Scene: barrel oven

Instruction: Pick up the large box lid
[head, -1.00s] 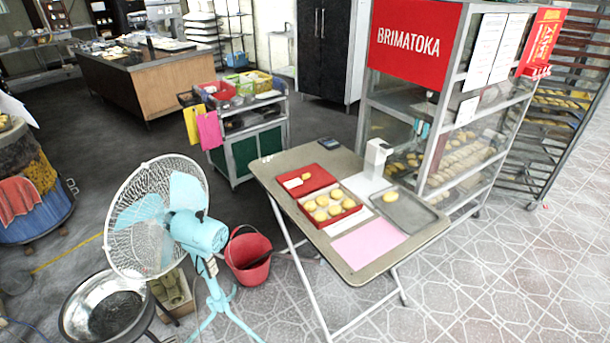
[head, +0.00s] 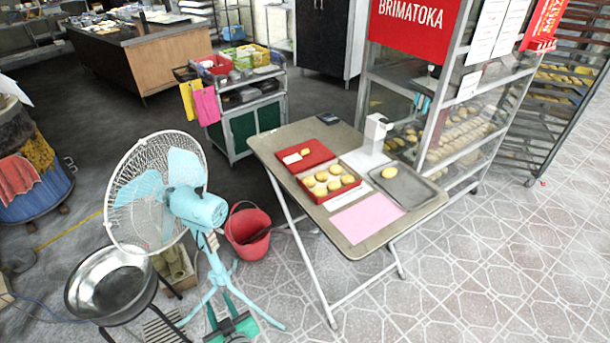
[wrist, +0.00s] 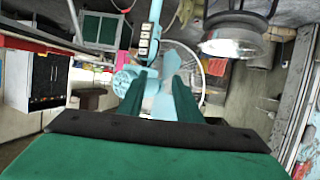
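The red box lid (head: 305,155) lies flat on the folding table, with a white label and a small round pastry on it. Beside it, nearer me, stands the open red box (head: 327,183) with several round pastries in it. My gripper (wrist: 160,78) shows two green fingers standing apart in the wrist view, with nothing between them. Green and dark parts that look like my gripper show at the bottom edge of the head view, below the fan and well away from the lid. The lid cannot be made out in the wrist view.
The blue standing fan (head: 190,205) and red bucket (head: 247,235) stand left of the folding table (head: 275,145). A grey tray (head: 405,190), a pink sheet (head: 366,218) and a white stand (head: 375,140) share the tabletop. A glass rack (head: 455,120) stands behind; tiled floor is clear at right.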

